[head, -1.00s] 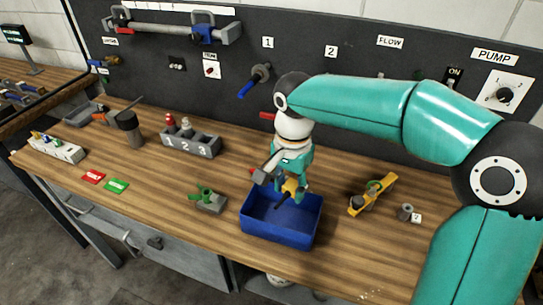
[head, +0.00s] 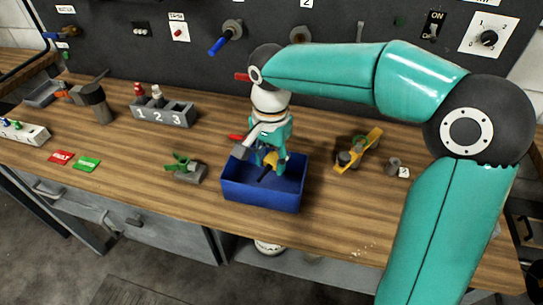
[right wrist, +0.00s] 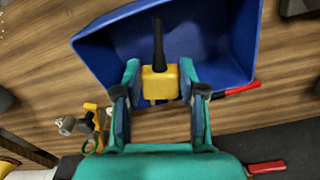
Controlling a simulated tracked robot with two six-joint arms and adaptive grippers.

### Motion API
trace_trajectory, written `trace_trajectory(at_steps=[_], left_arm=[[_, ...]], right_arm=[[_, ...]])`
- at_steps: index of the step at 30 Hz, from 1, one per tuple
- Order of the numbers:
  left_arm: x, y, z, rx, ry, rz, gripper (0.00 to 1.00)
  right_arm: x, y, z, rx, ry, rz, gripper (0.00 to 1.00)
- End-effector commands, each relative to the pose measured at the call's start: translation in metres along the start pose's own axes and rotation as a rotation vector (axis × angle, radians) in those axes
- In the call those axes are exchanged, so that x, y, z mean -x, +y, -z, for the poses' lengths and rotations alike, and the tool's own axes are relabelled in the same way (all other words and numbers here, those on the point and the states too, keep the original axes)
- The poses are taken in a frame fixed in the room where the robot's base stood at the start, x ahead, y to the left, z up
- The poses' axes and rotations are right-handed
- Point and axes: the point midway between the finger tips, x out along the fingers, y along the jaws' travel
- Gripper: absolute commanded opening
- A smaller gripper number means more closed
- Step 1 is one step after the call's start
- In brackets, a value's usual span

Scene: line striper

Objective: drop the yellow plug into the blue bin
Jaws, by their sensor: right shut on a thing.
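The yellow plug (head: 270,159) is held between the fingers of my right gripper (head: 268,163). In the right wrist view the plug (right wrist: 160,82) is a yellow block with a black stem, and the two fingers (right wrist: 158,92) press on its sides. The blue bin (head: 262,195) is an open box on the bench. The gripper and plug are over the bin's opening, toward its back edge. In the right wrist view the bin (right wrist: 222,40) lies beneath the plug. My left gripper is not in view.
A green-handled part on a grey block (head: 188,169) stands left of the bin. A yellow tool (head: 357,149) and a small grey fitting (head: 393,165) lie to the right. A numbered holder (head: 163,112) stands behind left. A dark panel (head: 180,60) rises at the back.

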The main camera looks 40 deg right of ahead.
Motion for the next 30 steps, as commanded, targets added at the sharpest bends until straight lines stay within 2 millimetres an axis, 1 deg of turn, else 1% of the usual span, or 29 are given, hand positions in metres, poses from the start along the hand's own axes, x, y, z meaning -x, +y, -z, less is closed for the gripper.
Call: trace_trajectory(at_steps=[4, 5, 9, 18, 22, 26, 30], left_arm=[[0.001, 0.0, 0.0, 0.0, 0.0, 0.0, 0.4], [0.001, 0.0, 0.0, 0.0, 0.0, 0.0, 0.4], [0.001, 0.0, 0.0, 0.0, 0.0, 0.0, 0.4], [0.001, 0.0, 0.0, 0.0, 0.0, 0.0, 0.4], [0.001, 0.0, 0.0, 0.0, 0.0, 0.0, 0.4], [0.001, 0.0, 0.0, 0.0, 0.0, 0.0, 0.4], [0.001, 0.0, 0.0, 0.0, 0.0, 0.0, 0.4]], right_arm=[[0.001, 0.0, 0.0, 0.001, 0.0, 0.0, 0.0], [0.001, 0.0, 0.0, 0.001, 0.0, 0.0, 0.46], [0.001, -0.001, 0.0, 0.001, 0.0, 0.0, 0.69], [0.001, -0.001, -0.001, 0.002, 0.0, 0.0, 0.7], [0.007, -0.002, 0.0, 0.001, 0.001, 0.003, 0.7], [0.023, -0.002, 0.0, 0.001, 0.001, 0.004, 0.7], [0.049, -0.003, 0.0, 0.002, 0.002, 0.006, 0.7]])
